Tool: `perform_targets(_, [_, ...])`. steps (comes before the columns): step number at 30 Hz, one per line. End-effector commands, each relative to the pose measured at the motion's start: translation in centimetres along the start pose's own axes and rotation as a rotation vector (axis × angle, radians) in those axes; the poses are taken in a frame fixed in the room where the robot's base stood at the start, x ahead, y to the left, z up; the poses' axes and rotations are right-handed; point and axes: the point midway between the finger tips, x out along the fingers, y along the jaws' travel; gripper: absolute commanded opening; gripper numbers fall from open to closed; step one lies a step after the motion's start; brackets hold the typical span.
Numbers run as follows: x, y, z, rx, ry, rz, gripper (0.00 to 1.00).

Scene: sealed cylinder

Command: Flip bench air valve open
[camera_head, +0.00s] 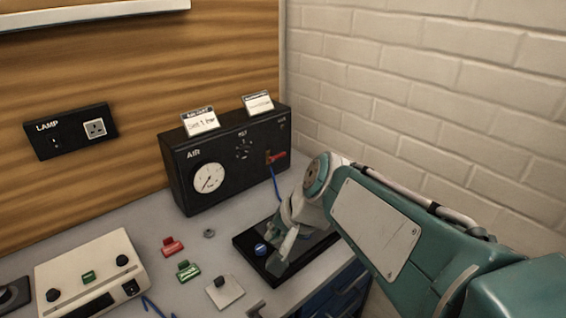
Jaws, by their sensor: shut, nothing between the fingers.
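The black air box (227,155) stands on the bench against the wooden panel. Its front carries a round white gauge (209,179), a dark knob (243,149) and, at the right, a red valve lever (276,157) that lies roughly level. A blue hose hangs below the lever. My gripper (277,261) is shut and empty, pointing down over a black tray (250,254) in front of the box. It is below the lever and apart from it. My own wrist hides part of the tray.
A blue round piece (261,249) is on the tray by my gripper. Red (173,247) and green (188,271) blocks, a small nut (209,233) and a pale plate with a knob (224,291) lie to the left. A cream control box (92,272) is at the front left. A brick wall bounds the right.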

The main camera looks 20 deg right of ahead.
Motion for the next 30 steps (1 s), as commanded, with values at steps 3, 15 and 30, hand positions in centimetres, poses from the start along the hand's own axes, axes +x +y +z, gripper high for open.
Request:
perform_targets(3, [1.3,-1.2,-2.3,0.149,-0.028,-0.054,0.00])
perform_targets(15, [5.7,-3.7,-10.7,0.653,-0.104,-0.243,0.00])
perform_targets(30, [12.1,-2.0,-22.9,1.295,-0.190,-0.484,0.00])
